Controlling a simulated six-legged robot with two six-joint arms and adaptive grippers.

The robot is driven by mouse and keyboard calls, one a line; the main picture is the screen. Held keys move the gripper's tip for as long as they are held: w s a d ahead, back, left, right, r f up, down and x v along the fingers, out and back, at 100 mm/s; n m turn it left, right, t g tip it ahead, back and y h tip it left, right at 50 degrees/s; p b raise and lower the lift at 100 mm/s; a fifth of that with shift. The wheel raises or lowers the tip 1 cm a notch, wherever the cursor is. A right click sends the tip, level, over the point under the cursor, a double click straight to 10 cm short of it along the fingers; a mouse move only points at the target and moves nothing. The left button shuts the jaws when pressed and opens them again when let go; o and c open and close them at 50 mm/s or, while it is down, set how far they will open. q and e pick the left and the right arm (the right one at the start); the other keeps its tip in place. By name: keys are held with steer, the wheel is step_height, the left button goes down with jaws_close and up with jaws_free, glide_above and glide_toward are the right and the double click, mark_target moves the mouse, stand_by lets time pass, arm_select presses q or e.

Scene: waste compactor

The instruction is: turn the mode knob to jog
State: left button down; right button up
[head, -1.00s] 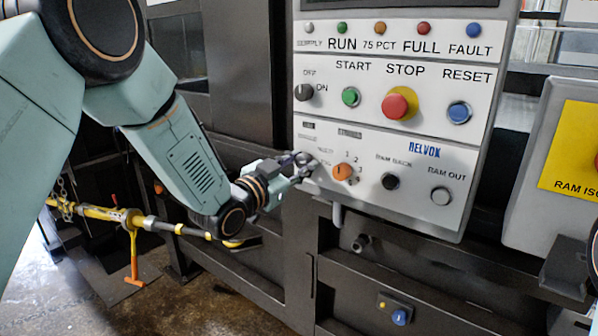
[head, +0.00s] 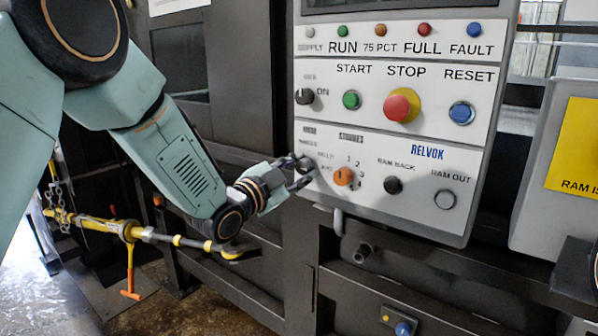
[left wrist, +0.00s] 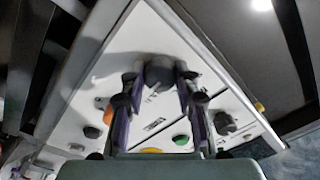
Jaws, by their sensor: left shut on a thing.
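The mode knob is a dark grey knob at the lower left of the white control panel (head: 425,150). In the head view my left gripper (head: 302,170) covers most of it. In the left wrist view the dark knob (left wrist: 159,72) sits between the two fingertips of my left gripper (left wrist: 158,84), which is shut on it. Small printed labels stand beside the knob, partly hidden and too blurred to read surely. The knob's pointer direction is hard to make out. My right gripper is not in view.
An orange selector knob (head: 343,176) sits just right of my left gripper. The black RAM BACK button (head: 393,185) is further right. Above are the OFF/ON knob (head: 305,96), green START button (head: 351,99) and red STOP button (head: 402,105). A yellow bar (head: 100,222) hangs lower left.

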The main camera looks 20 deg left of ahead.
arm_select(q)
steer(key=shift+r, duration=0.15)
steer(key=c, duration=1.4)
jaws_free()
steer(key=o, duration=0.4)
steer(key=shift+s, duration=0.2)
steer(key=shift+w, duration=0.15)
steer(key=v, duration=1.2)
